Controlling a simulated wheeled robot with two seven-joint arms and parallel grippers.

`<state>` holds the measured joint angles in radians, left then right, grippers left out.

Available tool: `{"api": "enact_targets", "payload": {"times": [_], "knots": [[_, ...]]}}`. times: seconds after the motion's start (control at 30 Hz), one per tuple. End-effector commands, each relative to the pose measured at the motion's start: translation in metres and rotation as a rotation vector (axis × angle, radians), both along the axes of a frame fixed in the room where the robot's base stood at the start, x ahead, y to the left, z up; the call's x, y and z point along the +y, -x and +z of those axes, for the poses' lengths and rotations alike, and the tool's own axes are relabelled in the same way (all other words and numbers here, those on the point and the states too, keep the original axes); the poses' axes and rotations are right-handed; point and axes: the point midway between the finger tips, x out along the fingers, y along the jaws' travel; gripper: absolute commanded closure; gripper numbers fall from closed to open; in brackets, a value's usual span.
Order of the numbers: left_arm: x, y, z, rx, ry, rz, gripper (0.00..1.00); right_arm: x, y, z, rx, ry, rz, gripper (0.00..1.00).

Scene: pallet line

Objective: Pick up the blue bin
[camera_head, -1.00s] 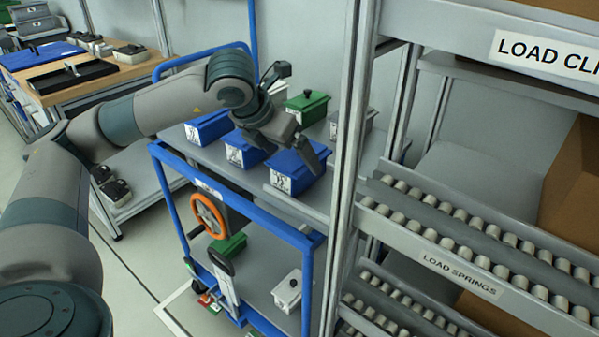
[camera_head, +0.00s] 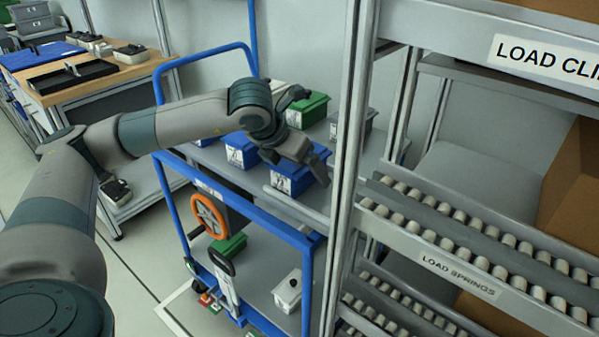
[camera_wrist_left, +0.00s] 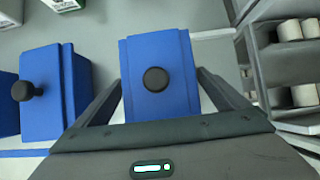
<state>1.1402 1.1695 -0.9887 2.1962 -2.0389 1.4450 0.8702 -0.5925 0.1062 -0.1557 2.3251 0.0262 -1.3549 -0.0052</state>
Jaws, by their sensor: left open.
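A blue bin (camera_head: 283,184) with a white label stands at the right front of the cart's top shelf. In the left wrist view the blue bin (camera_wrist_left: 160,105) has a round black knob on its lid. My left gripper (camera_head: 308,165) is over this bin, partly hiding it in the head view. In the wrist view my left gripper (camera_wrist_left: 163,92) is open, with one finger on each side of the bin. Whether the fingers touch its sides, I cannot tell. Another blue bin (camera_head: 240,150) stands to its left. My right gripper is not in view.
A green bin (camera_head: 310,108) and a grey bin (camera_head: 366,122) stand farther back on the shelf. The cart's blue frame (camera_head: 270,220) runs along its front. A roller rack (camera_head: 342,200) with metal posts stands close on the right.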

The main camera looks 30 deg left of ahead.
Motion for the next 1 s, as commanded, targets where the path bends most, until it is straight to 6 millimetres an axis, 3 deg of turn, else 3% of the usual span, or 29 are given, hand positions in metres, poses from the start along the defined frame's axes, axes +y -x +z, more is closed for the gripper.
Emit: {"api": "enact_targets", "payload": {"times": [0.47, 0.7, 0.73, 1.0], "knots": [[0.0, -0.0003, -0.0007, 0.0, 0.0, 0.0, 0.06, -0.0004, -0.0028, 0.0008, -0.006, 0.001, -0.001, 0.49], [0.0, -0.0003, -0.0006, 0.0, 0.0, 0.0, 0.64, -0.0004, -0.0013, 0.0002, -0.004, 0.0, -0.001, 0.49], [0.0, -0.0008, 0.0008, -0.003, 0.0, 0.0, 0.68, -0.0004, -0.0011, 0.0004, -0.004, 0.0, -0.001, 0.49], [0.0, -0.0009, 0.0021, -0.003, 0.001, 0.001, 0.68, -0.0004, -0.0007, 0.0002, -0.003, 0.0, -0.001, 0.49]]}}
